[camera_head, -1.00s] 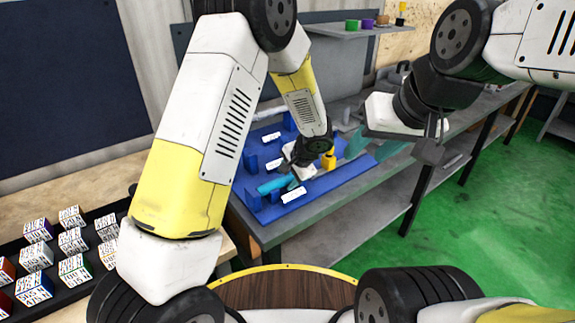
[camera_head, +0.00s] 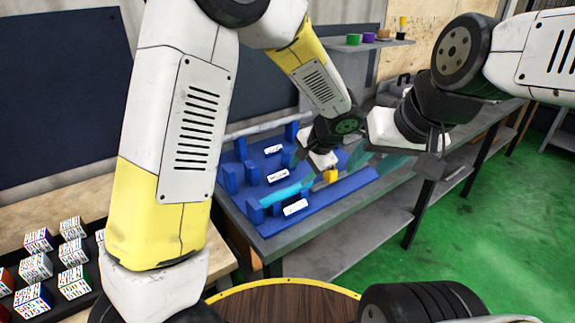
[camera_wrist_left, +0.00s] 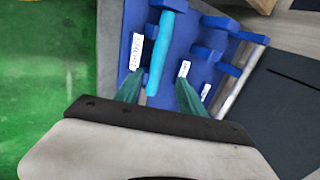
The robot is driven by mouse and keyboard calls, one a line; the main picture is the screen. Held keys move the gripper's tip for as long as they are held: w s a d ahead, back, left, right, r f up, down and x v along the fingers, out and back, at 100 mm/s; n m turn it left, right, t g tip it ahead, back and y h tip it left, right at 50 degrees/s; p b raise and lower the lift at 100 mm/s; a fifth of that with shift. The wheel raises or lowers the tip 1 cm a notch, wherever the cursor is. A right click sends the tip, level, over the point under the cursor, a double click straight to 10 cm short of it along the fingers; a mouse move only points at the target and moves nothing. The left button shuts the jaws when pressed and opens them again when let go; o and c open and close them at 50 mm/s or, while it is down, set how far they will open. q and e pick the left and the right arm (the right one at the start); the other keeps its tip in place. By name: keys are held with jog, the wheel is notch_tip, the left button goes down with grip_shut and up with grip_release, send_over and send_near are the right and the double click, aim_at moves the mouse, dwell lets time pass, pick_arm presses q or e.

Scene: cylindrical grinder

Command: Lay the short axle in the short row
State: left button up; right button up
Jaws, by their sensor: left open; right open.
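A cyan axle (camera_head: 286,194) lies along the front row of the blue rack (camera_head: 330,196), beside a white label. In the left wrist view the axle (camera_wrist_left: 160,50) runs up the picture, with one end by a blue post at the top. My left gripper (camera_wrist_left: 160,92) is open, its two teal fingers apart with the axle's lower end between them in the picture. In the head view this gripper (camera_head: 318,168) hangs over the right part of the rack; its fingertips are partly hidden. My right gripper (camera_head: 392,158) is empty, to the right of the rack.
A grey rod (camera_head: 258,128) lies along the rack's back row. A yellow part (camera_head: 331,175) shows beside the left gripper. A dark tray (camera_head: 88,296) holds several marked cubes at lower left. A shelf (camera_head: 370,44) with small coloured items hangs behind.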

pick_arm(q)
jog(key=s+a+r+n+h, duration=0.3)
jog(key=s+a+r+n, duration=0.2)
jog(key=s+a+r, duration=0.3)
jog(key=s+a+r+n+t+h, duration=0.1)
jog(key=s+a+r+n, duration=0.4)
jog(key=s, duration=0.8)
jog(key=a+r+h, duration=0.1)
jog(key=a+r, duration=0.2)
jog(key=a, duration=0.1)
jog(key=shift+s+a+r+h, duration=0.2)
jog(key=shift+s+a+h, duration=0.05)
jog(key=shift+s+h, duration=0.15)
